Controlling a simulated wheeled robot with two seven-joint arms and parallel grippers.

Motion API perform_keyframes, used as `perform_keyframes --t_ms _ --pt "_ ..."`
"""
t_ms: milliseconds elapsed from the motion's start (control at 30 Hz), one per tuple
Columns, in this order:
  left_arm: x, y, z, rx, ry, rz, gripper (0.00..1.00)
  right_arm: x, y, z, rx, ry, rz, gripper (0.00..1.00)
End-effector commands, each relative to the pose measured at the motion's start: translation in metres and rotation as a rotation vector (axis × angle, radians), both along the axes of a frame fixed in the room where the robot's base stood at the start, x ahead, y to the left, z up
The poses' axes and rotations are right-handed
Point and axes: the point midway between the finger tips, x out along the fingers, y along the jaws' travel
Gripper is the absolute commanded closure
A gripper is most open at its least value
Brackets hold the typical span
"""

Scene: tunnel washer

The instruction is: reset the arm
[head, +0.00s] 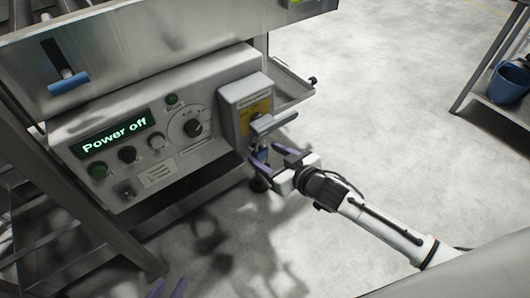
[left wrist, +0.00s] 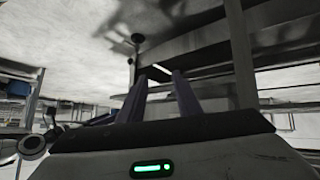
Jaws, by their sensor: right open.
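My right arm comes in from the right in the head view. Only the purple fingertips of my left gripper (head: 166,289) show at the bottom edge. In the left wrist view this gripper (left wrist: 160,85) has its two fingers apart, with nothing between them.
The washer's control panel (head: 150,140) has knobs, buttons and a display (head: 113,132) reading "Power off". Metal frame legs (head: 75,195) stand at the left. A blue bucket (head: 508,83) sits on a shelf at the far right. The concrete floor between is clear.

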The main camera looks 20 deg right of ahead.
Motion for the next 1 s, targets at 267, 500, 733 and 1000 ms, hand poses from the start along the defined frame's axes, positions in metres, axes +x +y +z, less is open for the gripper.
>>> perform_keyframes --t_ms 267,500,733,1000 --pt "-0.002 0.002 0.01 0.02 0.014 -0.01 0.69 -0.049 -0.017 0.023 0.001 0.002 0.001 0.44" --pt "-0.002 0.003 0.008 0.032 0.023 -0.015 0.69 -0.075 -0.026 0.034 0.001 0.0 0.002 0.44" --pt "0.003 0.004 0.014 0.035 0.016 -0.015 0.69 -0.083 -0.026 0.037 0.002 0.008 -0.002 0.44" --pt "-0.002 0.01 0.065 0.061 0.035 -0.015 0.69 -0.177 -0.002 0.045 0.001 0.212 -0.069 0.44"
